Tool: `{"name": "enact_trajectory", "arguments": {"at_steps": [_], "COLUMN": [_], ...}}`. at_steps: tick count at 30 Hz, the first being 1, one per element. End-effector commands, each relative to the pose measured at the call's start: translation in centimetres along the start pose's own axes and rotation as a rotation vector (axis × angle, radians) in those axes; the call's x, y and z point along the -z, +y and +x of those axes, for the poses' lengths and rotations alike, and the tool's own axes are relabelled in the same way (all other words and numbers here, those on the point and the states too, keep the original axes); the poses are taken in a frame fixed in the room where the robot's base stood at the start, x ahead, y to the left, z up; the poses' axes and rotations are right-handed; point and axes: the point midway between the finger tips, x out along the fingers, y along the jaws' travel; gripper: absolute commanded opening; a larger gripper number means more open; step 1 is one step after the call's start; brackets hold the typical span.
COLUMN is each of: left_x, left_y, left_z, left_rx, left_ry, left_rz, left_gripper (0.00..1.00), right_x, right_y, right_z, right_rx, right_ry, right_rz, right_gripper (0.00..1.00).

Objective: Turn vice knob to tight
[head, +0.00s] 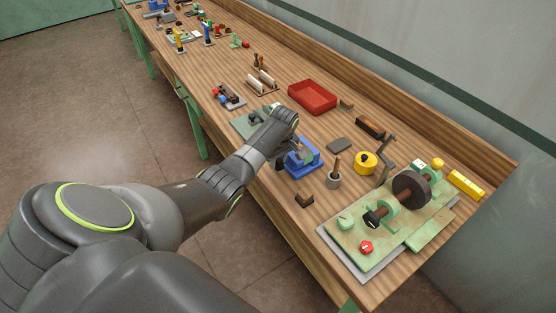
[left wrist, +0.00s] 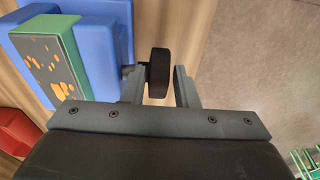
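The blue vice (head: 303,160) stands near the front edge of the bench in the head view. The black vice knob (left wrist: 159,68) sits between the two fingers of my left gripper (left wrist: 160,85). The fingers are apart, with the knob close to both; I cannot tell whether they press on it. In the head view my left gripper (head: 301,152) is at the vice, partly hidden by its own wrist. My right gripper is not in view.
A red tray (head: 312,110) lies behind the vice. A grey cup with a handle (head: 333,180), a yellow round piece (head: 366,162) and a small brown block (head: 304,200) are to its right. A green fixture with a dark wheel (head: 348,241) fills the bench's near right end.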

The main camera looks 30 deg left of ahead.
Motion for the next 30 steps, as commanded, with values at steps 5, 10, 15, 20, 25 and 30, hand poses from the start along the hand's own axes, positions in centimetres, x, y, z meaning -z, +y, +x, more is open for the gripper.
{"name": "enact_trajectory", "arguments": {"at_steps": [5,10,15,20,25,30], "left_x": [0.0,0.1,0.1,0.1,0.1,0.1], "left_y": [0.0,0.1,0.1,0.1,0.1,0.0], "left_z": [-0.1,-1.1,-3.7,-7.0,-11.0,-15.3], "left_rx": [0.000,-0.002,-0.005,-0.006,-0.006,-0.003], "left_ry": [0.000,0.001,0.003,0.003,0.004,0.002], "left_rz": [0.000,-0.001,0.000,0.001,0.000,-0.001], "left_gripper": [0.27,0.27,0.27,0.27,0.27,0.27], "right_x": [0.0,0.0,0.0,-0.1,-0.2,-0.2], "right_y": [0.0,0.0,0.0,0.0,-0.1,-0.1], "right_z": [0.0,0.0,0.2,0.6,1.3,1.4], "right_rx": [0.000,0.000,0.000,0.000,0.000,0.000], "right_ry": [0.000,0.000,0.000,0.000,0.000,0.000], "right_rz": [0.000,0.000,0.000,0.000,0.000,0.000], "right_gripper": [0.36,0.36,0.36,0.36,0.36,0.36]}}
